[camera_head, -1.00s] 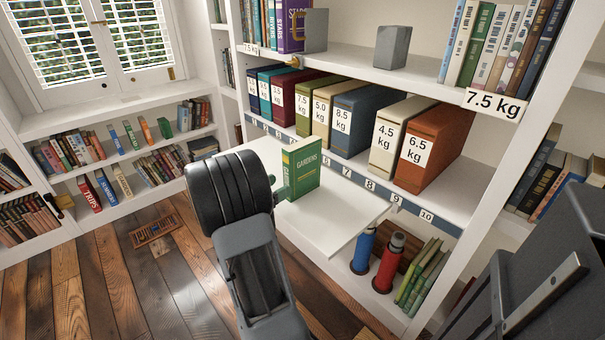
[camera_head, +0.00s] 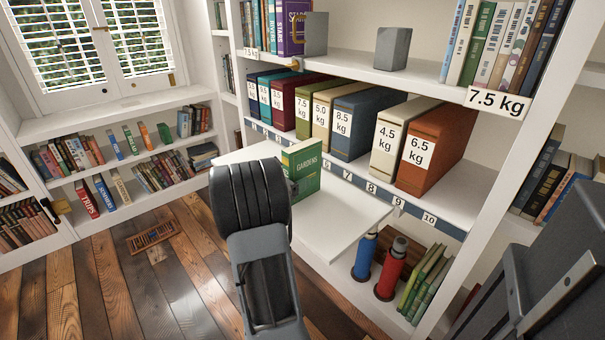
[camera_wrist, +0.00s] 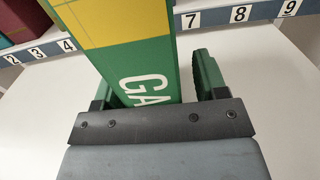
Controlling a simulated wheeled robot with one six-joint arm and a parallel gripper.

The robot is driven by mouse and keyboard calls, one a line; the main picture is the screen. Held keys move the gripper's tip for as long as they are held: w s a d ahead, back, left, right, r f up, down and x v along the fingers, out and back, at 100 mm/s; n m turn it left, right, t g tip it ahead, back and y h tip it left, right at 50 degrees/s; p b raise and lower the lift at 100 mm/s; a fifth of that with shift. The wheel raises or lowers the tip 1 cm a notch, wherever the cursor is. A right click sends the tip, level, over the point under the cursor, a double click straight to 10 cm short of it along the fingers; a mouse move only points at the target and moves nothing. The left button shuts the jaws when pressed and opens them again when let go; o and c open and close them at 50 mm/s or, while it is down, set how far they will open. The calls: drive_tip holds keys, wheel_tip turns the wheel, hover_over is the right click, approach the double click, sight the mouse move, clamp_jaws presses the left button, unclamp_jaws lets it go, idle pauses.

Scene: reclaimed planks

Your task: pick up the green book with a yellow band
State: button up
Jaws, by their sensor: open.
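The green book with a yellow band (camera_head: 309,172), titled GARDENS, stands upright on the white pull-out board (camera_head: 350,212). In the wrist view the book (camera_wrist: 140,60) shows its green cover, part of its white lettering and the yellow band. My gripper (camera_wrist: 152,76) is open, with one green finger on each side of the book. A gap shows between the book and the right finger; the left finger looks close to it, and I cannot tell whether it touches. In the head view my wrist hides the book's lower left part and most of the fingers.
Behind the board stands a row of labelled binders (camera_head: 431,148) above a numbered strip (camera_head: 398,203). Below the board are a blue bottle (camera_head: 364,258), a red bottle (camera_head: 391,270) and leaning green books (camera_head: 425,280). The board's right part is clear.

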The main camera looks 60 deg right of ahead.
drive_tip(key=shift+c, duration=0.4)
clamp_jaws()
drive_tip(key=shift+r, duration=0.2)
